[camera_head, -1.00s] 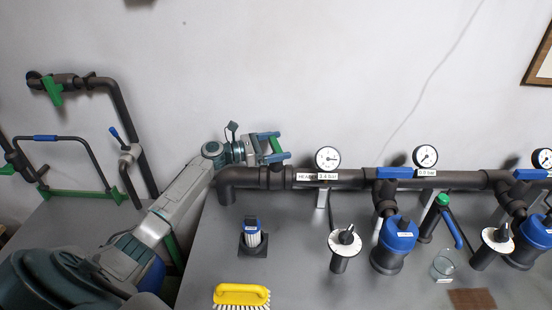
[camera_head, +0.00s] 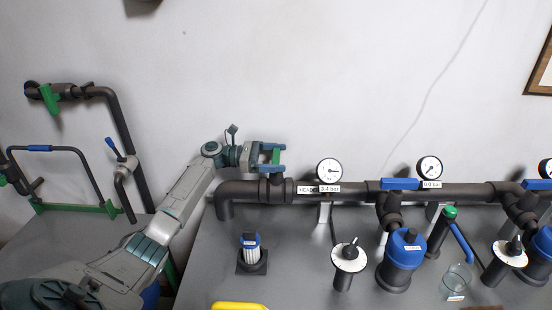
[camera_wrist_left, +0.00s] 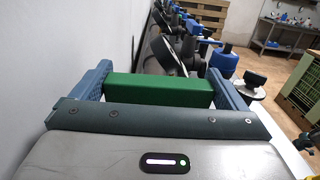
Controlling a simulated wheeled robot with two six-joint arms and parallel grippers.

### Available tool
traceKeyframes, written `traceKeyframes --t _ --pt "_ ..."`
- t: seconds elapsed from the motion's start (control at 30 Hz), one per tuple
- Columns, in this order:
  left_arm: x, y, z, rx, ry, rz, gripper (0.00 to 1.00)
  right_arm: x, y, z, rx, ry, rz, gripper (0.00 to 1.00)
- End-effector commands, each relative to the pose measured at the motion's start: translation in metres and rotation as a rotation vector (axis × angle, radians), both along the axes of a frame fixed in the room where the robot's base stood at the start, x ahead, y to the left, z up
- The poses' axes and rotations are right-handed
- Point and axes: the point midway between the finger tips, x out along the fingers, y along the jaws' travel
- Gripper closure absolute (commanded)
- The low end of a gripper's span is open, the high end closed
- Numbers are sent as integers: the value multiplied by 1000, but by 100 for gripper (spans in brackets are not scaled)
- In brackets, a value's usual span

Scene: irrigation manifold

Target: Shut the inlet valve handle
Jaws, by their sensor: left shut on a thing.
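The inlet valve's green handle (camera_head: 276,157) stands above the left end of the dark header pipe (camera_head: 350,189). It appears to lie across the pipe. My left gripper (camera_head: 273,157) reaches it from the left, with its blue fingers shut on the handle. In the left wrist view the green handle (camera_wrist_left: 160,90) spans the space between the two fingers. The valve body below is partly hidden by the gripper. The gauge (camera_head: 329,171) beside it has a tag that appears to read 3.4 bar.
Further right are a blue handle (camera_head: 400,184), a second gauge (camera_head: 429,168) tagged 0.0 bar, and a blue-topped filter (camera_head: 404,249). A small blue-topped part (camera_head: 251,246) and a yellow brush (camera_head: 238,306) are on the grey bench. The wall is close behind.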

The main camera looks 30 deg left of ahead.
Motion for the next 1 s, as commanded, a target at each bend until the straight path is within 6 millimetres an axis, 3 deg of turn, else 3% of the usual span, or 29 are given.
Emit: traceKeyframes --t 0.1,0.13,0.43,0.63,0.8,1.0 --pt "0 0 1 -1 -2 0 28 -2 0 0 0 3 0 64" --pt "0 0 1 -1 -2 0 0 -2 0 0 0 3 0 64" --pt "-2 4 0 1 -1 1 0 -3 0 -2 0 5 0 64" --pt "-17 30 -3 3 1 3 0 -4 1 -13 1 9 -1 64" --pt "-35 60 -3 3 1 3 0 26 3 -5 2 -6 3 64" --pt "-49 84 -1 1 1 1 0 47 5 4 1 -11 5 64"
